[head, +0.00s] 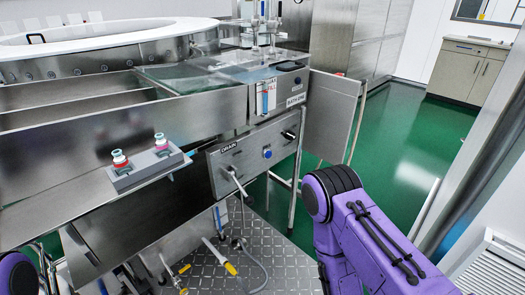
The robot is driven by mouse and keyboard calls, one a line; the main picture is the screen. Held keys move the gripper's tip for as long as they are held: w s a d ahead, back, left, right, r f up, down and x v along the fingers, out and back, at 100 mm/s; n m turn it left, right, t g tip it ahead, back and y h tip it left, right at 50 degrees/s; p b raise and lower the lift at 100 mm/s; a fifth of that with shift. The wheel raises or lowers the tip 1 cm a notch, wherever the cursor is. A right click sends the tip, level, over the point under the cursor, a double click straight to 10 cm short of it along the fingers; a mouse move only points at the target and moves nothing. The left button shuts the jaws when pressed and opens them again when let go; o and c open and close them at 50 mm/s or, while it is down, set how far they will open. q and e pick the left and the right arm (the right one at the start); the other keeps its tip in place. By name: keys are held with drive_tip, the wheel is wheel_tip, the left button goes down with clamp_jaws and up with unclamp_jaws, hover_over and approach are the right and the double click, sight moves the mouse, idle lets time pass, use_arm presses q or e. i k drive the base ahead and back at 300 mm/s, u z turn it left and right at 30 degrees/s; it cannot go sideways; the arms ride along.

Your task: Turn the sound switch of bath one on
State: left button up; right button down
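A steel washer bench fills the left and middle of the head view. A small plate (296,100) on its right front appears to read "BATH ONE", though the text is small. Below it, a steel control panel (243,157) marked "DRAIN" carries a blue round knob (267,153) and a small black switch (289,135). I cannot tell which control is the sound switch, or its position. My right arm shows as purple links at lower right, and a bit of my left arm shows at the bottom left corner. Neither gripper is visible.
Two small bottles with red parts (119,160) (161,142) stand in a grey holder on the front ledge (80,200). An open steel door (331,115) juts out right of the panel. Green floor (410,150) is clear behind.

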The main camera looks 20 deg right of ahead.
sight(290, 136)
drive_tip(key=z, duration=3.2)
drive_tip(key=k, duration=0.75)
drive_tip(key=u, duration=1.1)
drive_tip(key=i, duration=1)
